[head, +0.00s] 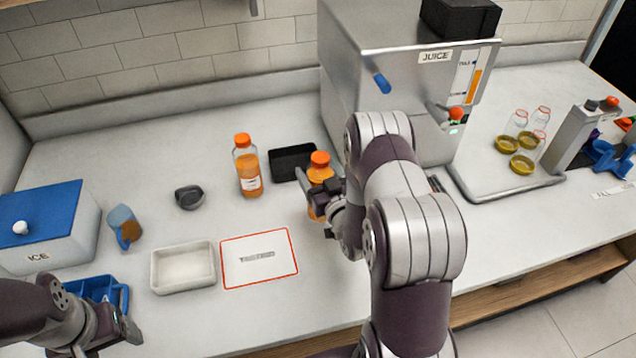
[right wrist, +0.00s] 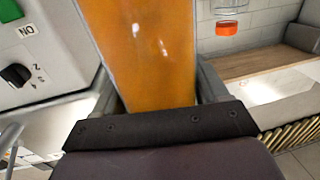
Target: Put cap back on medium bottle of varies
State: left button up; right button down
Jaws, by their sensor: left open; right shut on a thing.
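My right gripper (head: 328,200) is shut on an orange juice bottle (head: 317,180), in front of the juicer. An orange cap (head: 320,159) shows at the top of this bottle; I cannot tell how firmly it sits. In the right wrist view the bottle's orange side (right wrist: 145,50) fills the space between the fingers, and its top is out of frame. A second juice bottle (head: 248,172) with an orange cap (head: 242,140) stands upright to the left. My left gripper (head: 122,333) is open and empty at the bottom left, near the blue crate.
A black tray (head: 291,151) lies between the bottles. A dark small dish (head: 189,198), a white tray (head: 160,284), a red-edged mat (head: 235,276), a mug (head: 124,226), an ice box (head: 45,240) and a blue crate (head: 122,296) occupy the left. The juicer (head: 345,70) stands behind.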

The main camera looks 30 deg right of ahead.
notch_tip(320, 180, down, 4)
jog(key=shift+r, duration=0.1)
dwell(0.4)
grip_release()
jog(key=shift+f, duration=0.25)
